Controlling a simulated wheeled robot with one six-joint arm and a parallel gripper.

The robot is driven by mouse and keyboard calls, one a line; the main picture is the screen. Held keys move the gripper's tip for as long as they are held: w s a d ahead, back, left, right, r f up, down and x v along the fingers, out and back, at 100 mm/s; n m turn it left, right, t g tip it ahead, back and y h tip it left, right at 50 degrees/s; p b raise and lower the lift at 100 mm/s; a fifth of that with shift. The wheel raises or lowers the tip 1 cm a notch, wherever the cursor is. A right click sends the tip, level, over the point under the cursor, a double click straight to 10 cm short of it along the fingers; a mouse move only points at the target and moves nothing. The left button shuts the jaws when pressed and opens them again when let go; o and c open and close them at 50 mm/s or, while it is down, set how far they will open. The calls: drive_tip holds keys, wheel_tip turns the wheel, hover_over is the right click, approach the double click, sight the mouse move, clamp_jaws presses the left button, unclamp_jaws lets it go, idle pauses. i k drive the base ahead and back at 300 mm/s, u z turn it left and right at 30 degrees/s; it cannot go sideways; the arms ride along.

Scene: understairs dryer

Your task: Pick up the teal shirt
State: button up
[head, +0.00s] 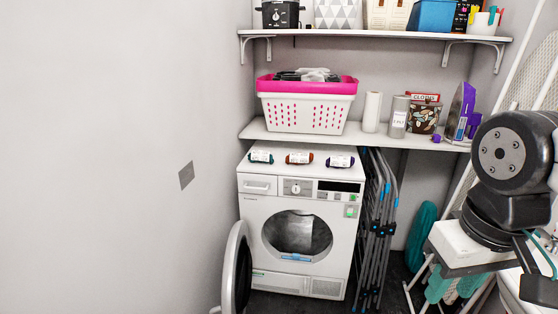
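Three small rolled bundles with white bands lie in a row on top of the white dryer (265,178). The left one is dark teal and looks like the teal shirt (261,157). An orange-red roll (299,158) is in the middle and a purple roll (340,162) is on the right, with gaps between them. My arm is at the right edge of the head view, well apart from the rolls. The end of my arm is partly cut off by the frame, and its fingers cannot be made out clearly.
The dryer door (238,268) hangs open to the left. A grey folding rack (378,225) leans at the dryer's right side. The space in front of the dryer looks clear.

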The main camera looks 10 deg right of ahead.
sight(259, 156)
drive_tip(key=z, duration=0.3)
drive_tip(key=i, duration=2.1)
drive_tip(key=u, duration=0.45)
